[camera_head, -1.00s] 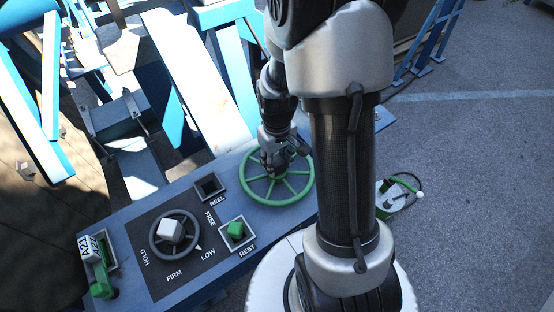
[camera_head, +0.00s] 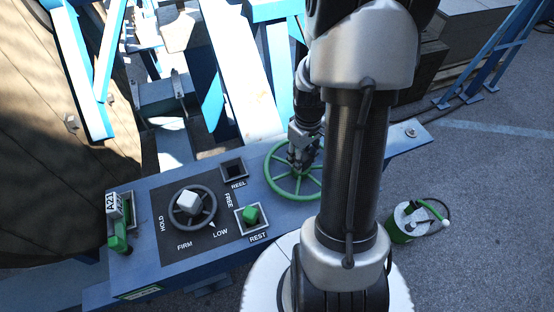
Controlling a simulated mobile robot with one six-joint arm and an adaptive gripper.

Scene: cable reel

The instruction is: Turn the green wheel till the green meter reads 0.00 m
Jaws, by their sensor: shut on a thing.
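The green wheel (camera_head: 275,185) lies flat on the right part of the blue console, with several spokes; my arm hides its right edge. My gripper (camera_head: 299,164) points down at the wheel, near its hub, and is shut on part of it. I cannot tell whether that is the hub or a spoke. A small green-edged strip (camera_head: 140,292) shows on the console's front face at lower left. It may be a meter, but no reading can be made out.
Left of the wheel are a grey dial wheel (camera_head: 209,207) with a white cube, its pointer near LOW, an empty REEL socket (camera_head: 233,171) and a green block (camera_head: 250,214) at REST. A green canister (camera_head: 408,225) stands on the pavement, right.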

